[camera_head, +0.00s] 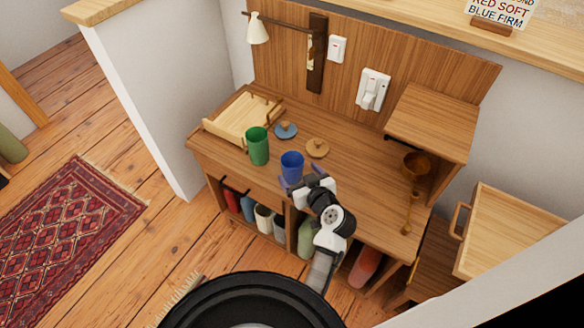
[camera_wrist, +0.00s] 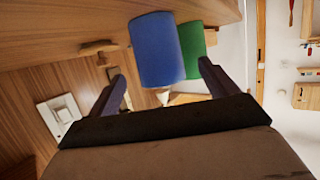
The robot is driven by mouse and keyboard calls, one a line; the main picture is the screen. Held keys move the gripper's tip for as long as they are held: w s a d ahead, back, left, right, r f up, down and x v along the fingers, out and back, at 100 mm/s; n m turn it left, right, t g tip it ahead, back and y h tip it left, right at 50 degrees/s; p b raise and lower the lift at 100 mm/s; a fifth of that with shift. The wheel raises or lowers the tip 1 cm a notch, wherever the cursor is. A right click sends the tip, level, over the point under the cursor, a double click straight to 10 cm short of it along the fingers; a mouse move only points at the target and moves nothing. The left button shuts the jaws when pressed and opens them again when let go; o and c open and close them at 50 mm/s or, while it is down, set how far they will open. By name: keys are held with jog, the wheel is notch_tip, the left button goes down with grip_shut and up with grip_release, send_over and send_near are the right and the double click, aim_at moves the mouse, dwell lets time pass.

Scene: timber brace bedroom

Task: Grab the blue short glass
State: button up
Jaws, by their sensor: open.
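The blue short glass (camera_head: 292,166) stands upright near the front edge of the wooden desk (camera_head: 350,192), to the right of a taller green glass (camera_head: 257,146). My gripper (camera_head: 300,185) is at the near side of the blue glass in the head view. In the wrist view the blue glass (camera_wrist: 157,50) lies ahead of my open gripper (camera_wrist: 162,85), between the lines of its two fingers, with nothing held. The green glass (camera_wrist: 193,48) shows partly hidden behind it. I cannot tell whether the fingertips reach past the blue glass's near side.
A wooden tray (camera_head: 240,118), a blue lid (camera_head: 286,130) and a wooden lid (camera_head: 317,148) lie behind the glasses. A wooden goblet (camera_head: 415,164) and a long spoon (camera_head: 410,213) are at the right. The desk's middle is clear.

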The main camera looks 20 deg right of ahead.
aim_at(288, 161)
jog(key=shift+f+p+x, duration=0.1)
jog(key=shift+p+x, duration=0.45)
jog(key=shift+x, duration=0.95)
jog(key=shift+f+p+x, duration=0.15)
jog(key=shift+p+x, duration=0.4)
jog(key=shift+x, duration=0.9)
jog(key=c, duration=1.2)
jog(key=shift+r, duration=0.1)
